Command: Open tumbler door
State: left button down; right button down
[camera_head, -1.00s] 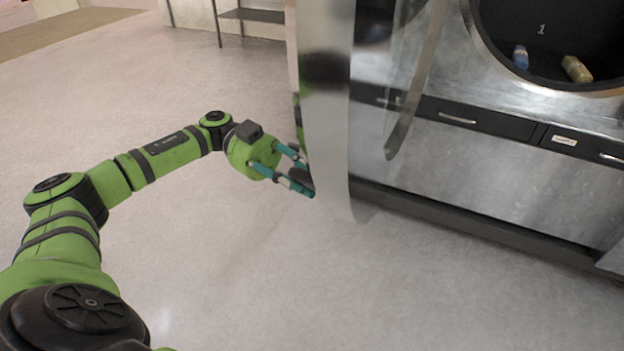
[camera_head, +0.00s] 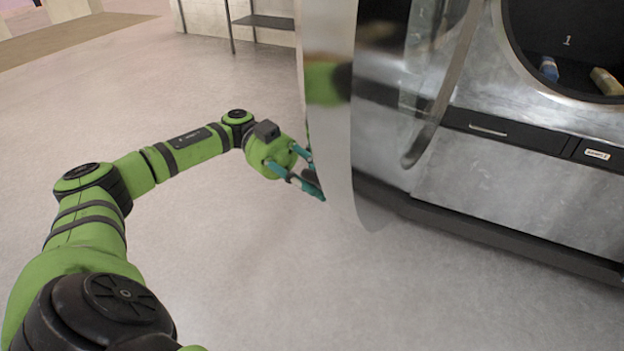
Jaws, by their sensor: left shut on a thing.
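The tumbler door (camera_head: 345,115) is a large round door with a shiny metal rim and a clear pane. It stands swung out from the washer, seen nearly edge-on. My left gripper (camera_head: 314,178) is at the door's lower left edge with its teal fingers closed. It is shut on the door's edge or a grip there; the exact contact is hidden. The round tumbler opening (camera_head: 535,75) is uncovered at the upper right, with a blue bottle (camera_head: 549,69) and a yellowish bottle (camera_head: 606,81) inside. My right gripper is not in view.
The washer's metal front (camera_head: 510,185) fills the right side, with a dark drawer strip (camera_head: 510,130) below the opening. A shelf (camera_head: 263,21) stands against the back wall. The grey floor is clear left of and below the door.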

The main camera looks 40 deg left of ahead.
pick_arm(q)
jog(key=c, duration=1)
grip_release()
jog(key=shift+f, duration=0.1)
jog(key=shift+a, duration=0.1)
jog(key=w+a, duration=0.1)
jog(key=a, duration=0.6)
jog(key=shift+a, duration=0.15)
jog(key=shift+w, duration=0.1)
